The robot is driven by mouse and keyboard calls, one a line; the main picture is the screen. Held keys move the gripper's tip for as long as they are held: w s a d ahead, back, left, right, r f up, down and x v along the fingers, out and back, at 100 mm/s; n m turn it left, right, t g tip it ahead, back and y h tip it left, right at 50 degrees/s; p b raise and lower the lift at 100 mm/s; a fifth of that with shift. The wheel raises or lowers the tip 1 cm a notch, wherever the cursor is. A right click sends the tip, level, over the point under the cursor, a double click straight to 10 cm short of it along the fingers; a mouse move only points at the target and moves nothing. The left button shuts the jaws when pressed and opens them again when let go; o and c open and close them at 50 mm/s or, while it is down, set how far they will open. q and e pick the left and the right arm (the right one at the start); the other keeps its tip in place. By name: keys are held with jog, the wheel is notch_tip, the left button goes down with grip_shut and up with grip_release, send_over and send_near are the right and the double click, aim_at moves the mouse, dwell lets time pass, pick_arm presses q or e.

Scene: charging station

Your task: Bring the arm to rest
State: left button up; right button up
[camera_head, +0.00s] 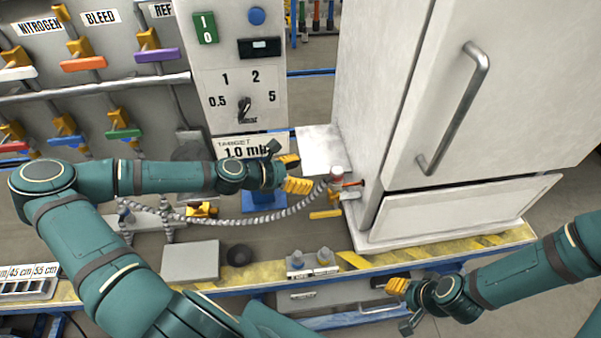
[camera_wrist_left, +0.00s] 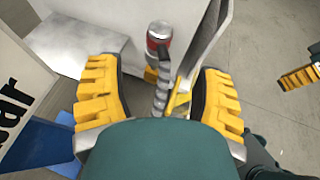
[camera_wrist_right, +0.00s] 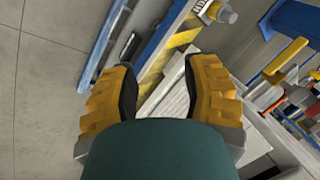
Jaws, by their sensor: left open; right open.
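My left gripper (camera_head: 292,173) is over the workbench, in front of the gauge panel and left of the white cabinet. Its yellow fingers are apart in the left wrist view (camera_wrist_left: 158,100), with nothing held between them. Beyond them a hose with a red and silver coupling (camera_wrist_left: 160,35) meets the cabinet side. My right gripper (camera_head: 400,305) is low at the front edge of the bench, near the drawer. Its fingers are apart and empty in the right wrist view (camera_wrist_right: 160,95). The tip gap of the right gripper is hard to see in the head view.
A white cabinet (camera_head: 385,100) with a metal handle stands at the right. The braided hose (camera_head: 270,216) runs across the bench to its valve. A grey plate (camera_head: 190,261) and a small two-knob block (camera_head: 312,264) lie near the striped front edge. Coloured valves and pipes fill the left wall.

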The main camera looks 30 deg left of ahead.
dwell(0.6)
pick_arm(q)
jog(key=s+d+f+m+g+h, duration=0.1)
jog(key=s+d+f+m+g, duration=0.25)
jog(key=d+m, duration=0.4)
jog(key=s+d+f+m+g+y, duration=0.5)
jog(key=s+f+m, duration=0.4)
jog(key=m, duration=0.9)
jog(key=s+d+y, duration=0.1)
jog(key=s, duration=0.1)
jog(key=shift+s+d, duration=0.3)
